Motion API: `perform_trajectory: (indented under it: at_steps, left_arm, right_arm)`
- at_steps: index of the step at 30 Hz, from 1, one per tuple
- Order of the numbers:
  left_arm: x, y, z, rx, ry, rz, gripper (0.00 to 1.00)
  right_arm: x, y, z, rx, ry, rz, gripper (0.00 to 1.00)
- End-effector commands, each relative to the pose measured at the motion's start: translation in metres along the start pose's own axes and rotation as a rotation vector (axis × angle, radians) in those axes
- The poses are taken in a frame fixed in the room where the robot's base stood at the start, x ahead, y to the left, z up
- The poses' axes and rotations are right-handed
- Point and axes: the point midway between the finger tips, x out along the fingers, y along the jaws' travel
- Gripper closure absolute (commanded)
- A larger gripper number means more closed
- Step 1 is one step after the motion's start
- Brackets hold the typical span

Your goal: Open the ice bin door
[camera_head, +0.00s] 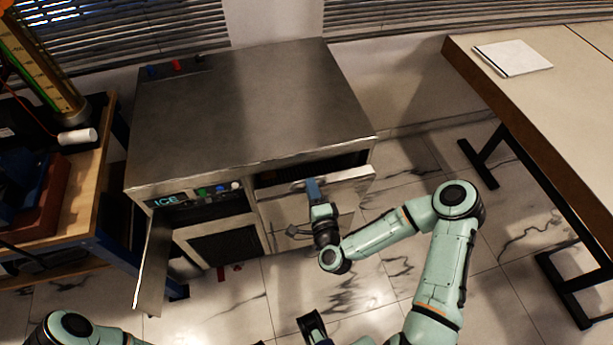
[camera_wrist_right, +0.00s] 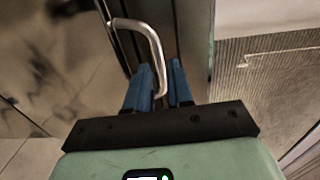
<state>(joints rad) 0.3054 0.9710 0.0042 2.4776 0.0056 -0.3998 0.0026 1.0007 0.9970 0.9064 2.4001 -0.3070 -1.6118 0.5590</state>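The ice machine (camera_head: 250,110) is a steel cabinet with an "ICE" label on its front. Its ice bin door (camera_head: 345,193), at the front right, is tilted outward at the top, with a dark gap above it. My right gripper (camera_head: 313,188) is at the door's upper edge, by the handle. In the right wrist view the curved metal handle (camera_wrist_right: 151,40) runs down between the blue fingers of my right gripper (camera_wrist_right: 159,75), which look closed on it. The fingers partly hide the handle's lower end.
A thin panel (camera_head: 152,262) stands swung out at the machine's front left. A wooden workbench (camera_head: 95,175) is close on the left. A table (camera_head: 560,120) with a paper pad (camera_head: 513,58) stands on the right. Tiled floor before the machine is mostly clear.

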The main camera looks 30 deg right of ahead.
Motion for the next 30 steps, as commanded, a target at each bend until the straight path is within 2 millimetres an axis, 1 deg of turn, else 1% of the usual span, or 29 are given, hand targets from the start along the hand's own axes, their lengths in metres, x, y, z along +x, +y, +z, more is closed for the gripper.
perform_trajectory:
  at_steps: [1,3,6,10,14,21,23,24,30]
  left_arm:
    - [-0.001,0.000,0.001,0.000,-0.001,0.000,0.57]
    - [-0.001,0.000,0.001,0.000,-0.002,0.000,0.57]
    - [-0.001,0.000,0.001,0.000,-0.003,-0.001,0.57]
    - [-0.001,0.000,0.001,0.000,-0.003,-0.001,0.57]
    - [-0.001,0.000,0.001,0.000,-0.003,-0.001,0.57]
    - [-0.001,0.000,0.001,0.000,-0.003,-0.001,0.57]
    - [-0.001,0.000,0.001,0.000,-0.003,-0.001,0.57]
    - [-0.001,0.000,0.001,0.000,-0.003,-0.001,0.57]
    - [-0.001,0.000,0.001,0.000,-0.003,-0.001,0.57]
  right_arm:
    - [0.011,-0.001,0.000,0.001,0.002,-0.002,0.78]
    - [0.023,-0.001,0.000,0.001,0.002,-0.002,0.78]
    - [0.038,-0.001,0.000,0.001,0.001,-0.002,0.78]
    - [0.050,-0.001,0.000,0.001,0.000,-0.001,0.78]
    - [0.054,0.000,0.000,0.001,0.000,0.000,0.78]
    - [0.055,0.000,0.000,0.000,-0.001,0.001,0.78]
    - [0.055,0.000,0.000,0.000,-0.001,0.001,0.98]
    - [0.055,0.000,0.000,0.000,-0.001,0.001,1.00]
    - [0.055,0.000,0.001,0.000,-0.001,-0.001,1.00]
